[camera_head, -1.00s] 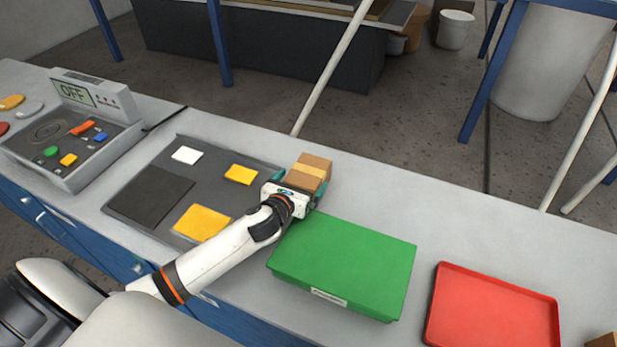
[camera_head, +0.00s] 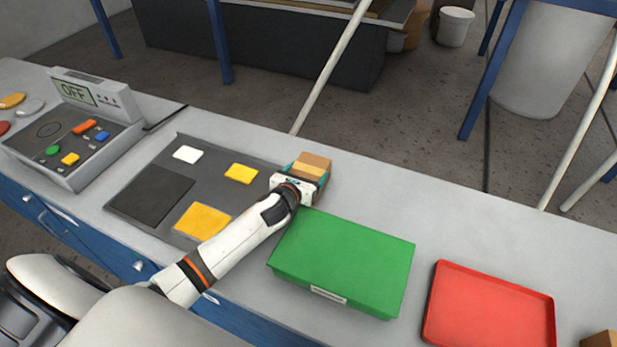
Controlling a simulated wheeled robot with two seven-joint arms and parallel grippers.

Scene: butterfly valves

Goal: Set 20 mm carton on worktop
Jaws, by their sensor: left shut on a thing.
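A small brown carton (camera_head: 314,161) with a yellowish tape band is at the far side of the worktop (camera_head: 400,205), just right of the dark grey mat. My left gripper (camera_head: 307,173) is shut on the carton, with its teal fingers on either side. The gripper hides the carton's near lower part, so I cannot tell whether its underside touches the worktop. My right gripper is not in view.
A green box (camera_head: 345,258) stands close in front of the carton, and a red tray (camera_head: 490,310) lies to the right. The dark mat (camera_head: 150,193) holds yellow and white pieces. A device (camera_head: 75,130) reading OFF stands left. Worktop right of the carton is clear.

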